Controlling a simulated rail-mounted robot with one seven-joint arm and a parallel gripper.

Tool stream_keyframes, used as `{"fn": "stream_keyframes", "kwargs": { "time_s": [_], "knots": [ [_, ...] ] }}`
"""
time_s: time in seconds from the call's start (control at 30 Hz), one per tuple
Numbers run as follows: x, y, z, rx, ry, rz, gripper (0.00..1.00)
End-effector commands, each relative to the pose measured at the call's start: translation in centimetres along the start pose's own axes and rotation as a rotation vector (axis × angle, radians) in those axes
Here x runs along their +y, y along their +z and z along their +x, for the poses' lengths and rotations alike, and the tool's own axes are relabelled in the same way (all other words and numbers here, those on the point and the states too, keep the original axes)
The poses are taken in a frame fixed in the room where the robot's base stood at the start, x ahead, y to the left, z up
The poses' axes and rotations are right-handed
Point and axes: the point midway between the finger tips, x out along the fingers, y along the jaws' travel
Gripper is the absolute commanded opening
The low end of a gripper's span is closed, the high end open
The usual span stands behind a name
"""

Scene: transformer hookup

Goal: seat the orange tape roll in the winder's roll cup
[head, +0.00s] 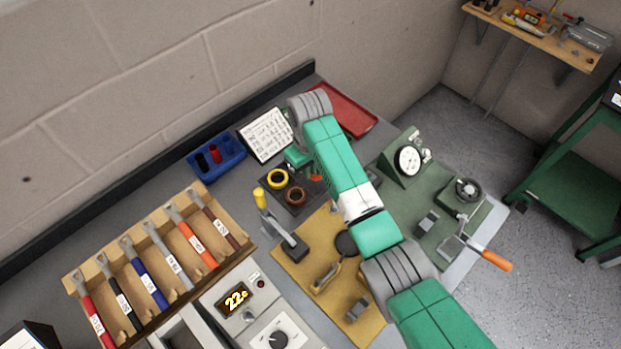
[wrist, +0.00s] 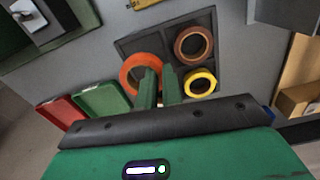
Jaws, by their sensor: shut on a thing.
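The orange tape roll (wrist: 127,68) lies on a dark square mat (wrist: 205,18) in the wrist view. My gripper (wrist: 158,88) is shut on the right side of its ring, one finger inside the hole and one outside. In the head view only a sliver of the orange roll (head: 316,178) shows beside my arm, and my fingertips are hidden. The winder (head: 445,215) is a green plate with a dial gauge and an orange-handled crank, at the right of the bench. A dark round holder (head: 467,189) stands on it; I cannot tell whether this is the roll cup.
A yellow roll (wrist: 200,82) and a brown roll (wrist: 207,46) share the mat. A red tray (wrist: 62,112) and a green tray (wrist: 103,102) lie nearby. A blue bin (head: 215,158) is left.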

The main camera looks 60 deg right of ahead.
Motion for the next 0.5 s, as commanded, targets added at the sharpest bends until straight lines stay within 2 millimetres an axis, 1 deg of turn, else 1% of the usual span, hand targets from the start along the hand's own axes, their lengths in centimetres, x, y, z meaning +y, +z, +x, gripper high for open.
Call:
{"fn": "stream_keyframes", "kwargs": {
  "time_s": [0.13,0.27,0.33,0.5],
  "knots": [
    [0.0,0.1,2.7,-0.004,0.0,0.0,0.0],
    [0.0,0.1,4.1,-0.003,0.0,0.001,0.0],
    [0.0,0.0,4.5,0.0,0.001,0.0,0.0],
    [0.0,0.0,4.5,0.0,0.001,0.0,0.0]
  ]
}}
